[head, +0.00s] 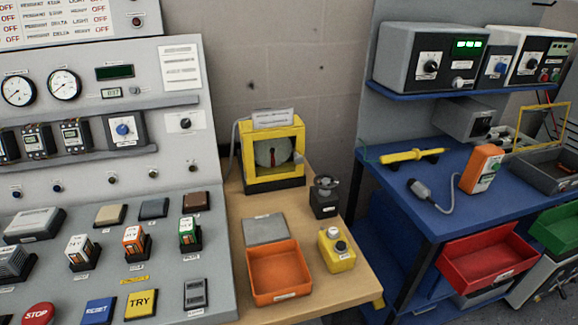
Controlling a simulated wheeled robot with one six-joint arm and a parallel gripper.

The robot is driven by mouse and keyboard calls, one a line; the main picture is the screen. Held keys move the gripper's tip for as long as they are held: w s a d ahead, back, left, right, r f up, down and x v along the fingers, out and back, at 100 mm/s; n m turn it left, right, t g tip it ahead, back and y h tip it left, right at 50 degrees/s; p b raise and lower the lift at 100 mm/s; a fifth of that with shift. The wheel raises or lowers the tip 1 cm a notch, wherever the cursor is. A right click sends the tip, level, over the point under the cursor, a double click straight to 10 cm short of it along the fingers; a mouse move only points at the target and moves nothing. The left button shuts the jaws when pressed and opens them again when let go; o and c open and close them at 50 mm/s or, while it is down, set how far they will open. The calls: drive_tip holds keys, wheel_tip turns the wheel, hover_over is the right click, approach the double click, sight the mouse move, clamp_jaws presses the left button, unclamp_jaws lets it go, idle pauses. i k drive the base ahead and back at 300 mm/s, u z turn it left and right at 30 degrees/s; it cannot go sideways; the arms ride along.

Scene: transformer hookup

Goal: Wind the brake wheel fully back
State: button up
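A black block with a round dark wheel-like knob on top (325,187) stands on the wooden bench, right of the yellow-framed machine. It looks like the brake wheel, but its label is too small to read and its turn position cannot be told. The yellow-framed machine (273,119) stands at the back of the bench. A grey disc (270,153) with a red mark sits upright inside its frame. My gripper is not in view.
A sloped control console (60,265) stands left. A blue bench (400,177) with instruments and a red bin (490,254) stands right.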

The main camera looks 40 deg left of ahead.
sight(325, 183)
drive_tip(key=u, duration=0.85)
drive_tip(key=i, duration=0.85)
drive_tip(key=u, duration=0.8)
